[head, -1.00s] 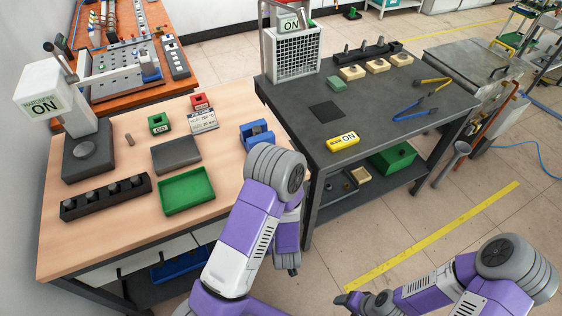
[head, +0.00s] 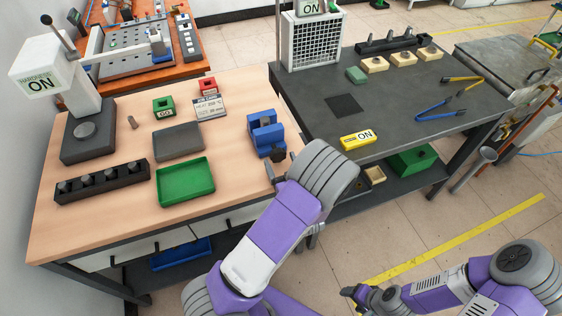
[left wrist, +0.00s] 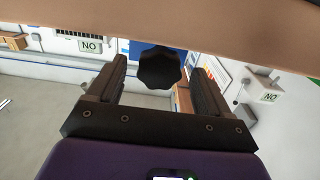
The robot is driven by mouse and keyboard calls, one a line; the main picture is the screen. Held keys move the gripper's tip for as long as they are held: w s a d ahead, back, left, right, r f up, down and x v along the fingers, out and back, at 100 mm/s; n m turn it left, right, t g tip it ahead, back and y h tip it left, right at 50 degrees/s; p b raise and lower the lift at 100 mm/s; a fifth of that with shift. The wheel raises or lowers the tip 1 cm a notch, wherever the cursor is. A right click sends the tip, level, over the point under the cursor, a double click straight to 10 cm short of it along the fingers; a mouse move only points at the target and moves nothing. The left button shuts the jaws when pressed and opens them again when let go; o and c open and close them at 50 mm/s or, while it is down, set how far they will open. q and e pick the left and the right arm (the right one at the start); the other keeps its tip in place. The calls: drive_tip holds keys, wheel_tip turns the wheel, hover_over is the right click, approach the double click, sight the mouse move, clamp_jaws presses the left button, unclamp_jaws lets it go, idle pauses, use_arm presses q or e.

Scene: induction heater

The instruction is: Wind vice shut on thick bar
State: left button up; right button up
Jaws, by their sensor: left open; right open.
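The blue vice (head: 265,132) stands at the right edge of the wooden table. Its dark lobed knob (left wrist: 160,70) sits between the fingers of my left gripper (left wrist: 157,66) in the left wrist view, with gaps on both sides. In the head view my left gripper (head: 271,173) is at the vice's near side, partly hidden by my arm. It is open. A short grey bar (head: 132,122) is on the table; I cannot tell whether it is the thick one, nor whether a bar is in the vice. My right gripper (head: 354,293) is open and empty over the floor.
The hardness tester (head: 88,130) stands at left. A dark table (head: 410,100) stands at right.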

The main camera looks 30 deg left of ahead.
use_arm(q)
drive_tip(key=shift+w+a, duration=0.2)
drive_tip(key=shift+a, duration=0.1)
drive_tip(key=c, duration=1)
drive_tip(key=m+p, duration=0.2)
drive_tip(key=m, duration=0.2)
drive_tip(key=shift+r+p, duration=0.1)
drive_tip(key=shift+p, duration=0.2)
drive_tip(key=shift+m+p, duration=0.7)
drive_tip(key=shift+m, duration=1)
